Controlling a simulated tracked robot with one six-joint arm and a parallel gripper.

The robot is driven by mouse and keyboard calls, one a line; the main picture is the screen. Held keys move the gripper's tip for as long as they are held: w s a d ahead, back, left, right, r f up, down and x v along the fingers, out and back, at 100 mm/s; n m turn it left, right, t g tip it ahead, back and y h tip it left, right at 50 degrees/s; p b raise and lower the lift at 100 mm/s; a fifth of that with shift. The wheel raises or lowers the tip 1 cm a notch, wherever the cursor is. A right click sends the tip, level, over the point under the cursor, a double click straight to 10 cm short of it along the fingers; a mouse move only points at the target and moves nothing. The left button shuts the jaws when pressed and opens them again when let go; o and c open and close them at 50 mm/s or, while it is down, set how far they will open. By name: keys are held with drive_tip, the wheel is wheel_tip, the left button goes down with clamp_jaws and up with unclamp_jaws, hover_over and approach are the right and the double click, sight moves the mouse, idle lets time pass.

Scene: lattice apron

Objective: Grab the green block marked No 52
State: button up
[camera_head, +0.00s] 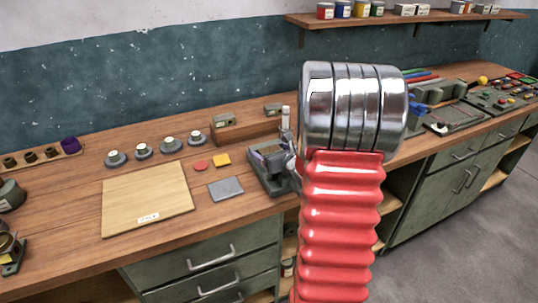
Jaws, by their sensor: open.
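I cannot pick out a green block marked No 52 for sure. A grey-green block (225,121) with a small pale mark sits on the wooden riser at the back of the bench. A similar block (273,109) sits to its right, partly hidden. Their marks are too small to read. My gripper (288,143) shows only as a bit of metal at the left edge of my red and chrome arm. The arm hides the rest of it. I see nothing held in the visible part.
A wooden board (145,190) with an unreadable white label lies on the bench. Right of it are a red disc (200,165), a yellow piece (222,160), a grey plate (226,188) and a grey vise-like fixture (264,178). Several round knobs (143,151) stand behind the board.

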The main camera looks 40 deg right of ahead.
drive_tip(key=shift+c, duration=0.7)
drive_tip(key=c, duration=1.6)
drive_tip(key=shift+r, duration=0.1)
drive_tip(key=shift+c, duration=0.3)
